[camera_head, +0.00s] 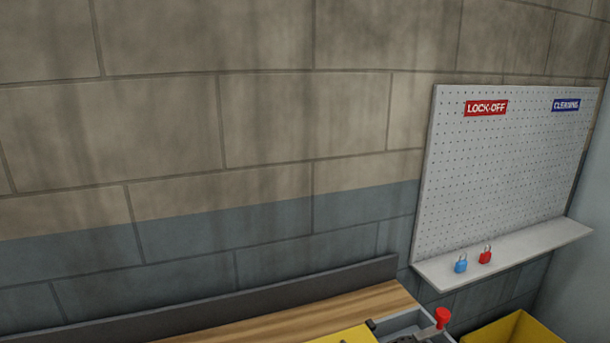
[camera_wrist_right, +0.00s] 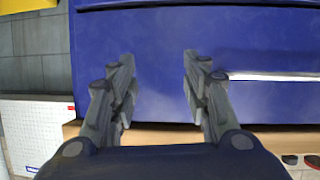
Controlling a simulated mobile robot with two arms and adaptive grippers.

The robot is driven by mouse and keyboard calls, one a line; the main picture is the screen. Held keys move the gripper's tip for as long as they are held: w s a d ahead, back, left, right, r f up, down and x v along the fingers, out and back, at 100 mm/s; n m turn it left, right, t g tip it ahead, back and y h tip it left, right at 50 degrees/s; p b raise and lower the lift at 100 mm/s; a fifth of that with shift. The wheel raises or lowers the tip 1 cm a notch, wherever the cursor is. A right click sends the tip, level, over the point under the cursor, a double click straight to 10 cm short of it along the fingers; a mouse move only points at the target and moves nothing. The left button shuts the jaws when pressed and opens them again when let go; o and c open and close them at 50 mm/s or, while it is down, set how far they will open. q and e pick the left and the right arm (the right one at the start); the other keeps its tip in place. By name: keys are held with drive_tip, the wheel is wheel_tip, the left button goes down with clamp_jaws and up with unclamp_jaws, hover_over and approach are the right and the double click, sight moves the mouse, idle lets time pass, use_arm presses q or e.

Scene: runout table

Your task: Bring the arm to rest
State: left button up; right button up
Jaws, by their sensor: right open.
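My right gripper (camera_wrist_right: 159,64) shows in the right wrist view. Its two dark grey fingers are well apart, with nothing between them. Beyond the fingers is a large plain blue surface (camera_wrist_right: 150,40); I cannot tell what it belongs to or whether the fingertips touch it. Neither arm shows in the head view, and my left gripper is in neither view.
In the head view, a white pegboard (camera_head: 500,180) has a shelf (camera_head: 540,250) bearing a blue padlock (camera_head: 461,265) and a red padlock (camera_head: 485,256). Below are a wooden tabletop (camera_head: 320,315), a red knob (camera_head: 442,316) and a yellow bin (camera_head: 515,330). A wooden strip (camera_wrist_right: 275,139) crosses the wrist view.

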drive_tip(key=s+a+f+m+g+h+b, duration=0.1)
drive_tip(key=s+f+g+h, duration=0.3)
drive_tip(key=f, duration=0.7)
drive_tip(key=s+a+f+m+g+y+b, duration=0.1)
drive_tip(key=s+f+g, duration=0.1)
drive_tip(key=s+f, duration=0.65)
drive_tip(key=s+a+f+g+b, duration=0.1)
drive_tip(key=s+a+f+g, duration=0.2)
drive_tip(key=s+a+f, duration=0.1)
drive_tip(key=s+a+f+n+g+b, duration=0.1)
drive_tip(key=s+a+f+g, duration=0.2)
drive_tip(key=s+a+f, duration=0.2)
wheel_tip(320, 180, down, 5)
drive_tip(key=shift+s+a+r, duration=0.15)
drive_tip(key=shift+s+r, duration=0.05)
drive_tip(key=shift+s, duration=0.8)
